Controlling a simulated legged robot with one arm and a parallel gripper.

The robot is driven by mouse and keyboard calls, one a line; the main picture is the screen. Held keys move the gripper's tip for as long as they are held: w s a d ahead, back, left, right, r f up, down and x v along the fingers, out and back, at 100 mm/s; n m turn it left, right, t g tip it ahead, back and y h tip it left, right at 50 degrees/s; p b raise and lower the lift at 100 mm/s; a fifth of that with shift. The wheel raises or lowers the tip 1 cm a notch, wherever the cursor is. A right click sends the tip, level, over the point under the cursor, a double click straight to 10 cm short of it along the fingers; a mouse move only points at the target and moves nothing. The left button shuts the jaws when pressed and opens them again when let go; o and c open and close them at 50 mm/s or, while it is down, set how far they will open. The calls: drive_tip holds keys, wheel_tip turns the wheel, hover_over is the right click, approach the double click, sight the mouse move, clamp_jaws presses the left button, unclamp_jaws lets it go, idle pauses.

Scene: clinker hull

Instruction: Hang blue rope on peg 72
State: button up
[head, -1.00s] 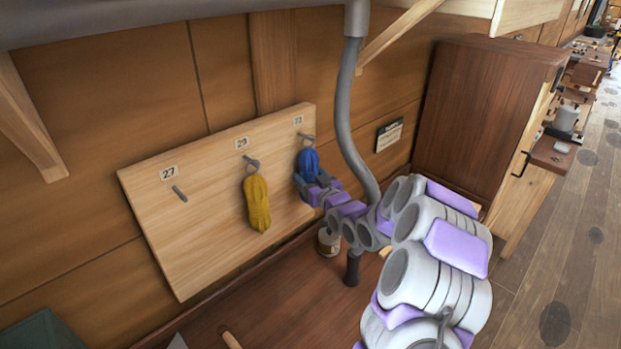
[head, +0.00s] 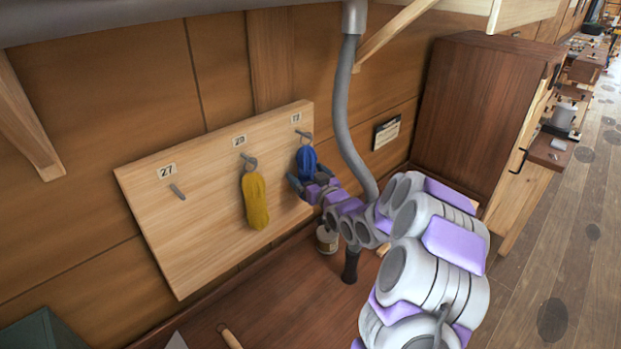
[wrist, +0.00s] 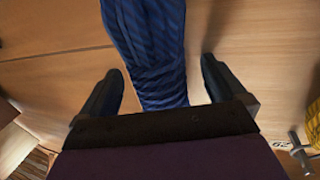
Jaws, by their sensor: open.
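The blue rope (head: 307,158) is a bundled coil that hangs from the peg (head: 304,135) under the right-hand label, which looks like 72 (head: 296,118). My gripper (head: 310,185) is at the rope's lower end, open. In the wrist view the rope (wrist: 155,60) runs down between the two fingers of my gripper (wrist: 160,85), with a visible gap on each side.
A yellow rope (head: 256,201) hangs on peg 29, left of the blue one. Peg 27 (head: 177,192) is bare. A grey hose (head: 346,120) comes down just right of the board (head: 200,220). A small can (head: 327,240) stands on the bench below.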

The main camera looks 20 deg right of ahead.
drive_tip(key=s+d+b, duration=0.1)
drive_tip(key=s+b, duration=0.6)
drive_tip(key=s, duration=1)
drive_tip(key=shift+s+d+b, duration=0.15)
drive_tip(key=shift+d+b, duration=0.15)
drive_tip(key=shift+b, duration=0.1)
drive_tip(key=s+a+f+g+h, duration=0.3)
drive_tip(key=s+a+f+g, duration=0.45)
drive_tip(key=s+g, duration=0.25)
drive_tip(key=s+a+g, duration=0.5)
drive_tip(key=s+a, duration=0.1)
drive_tip(key=s, duration=0.7)
drive_tip(key=s+a+m+g+y, duration=0.1)
drive_tip(key=s+a+g, duration=0.3)
drive_tip(key=s, duration=0.9)
drive_tip(key=shift+a+r+g, duration=0.4)
drive_tip(key=shift+a, duration=0.7)
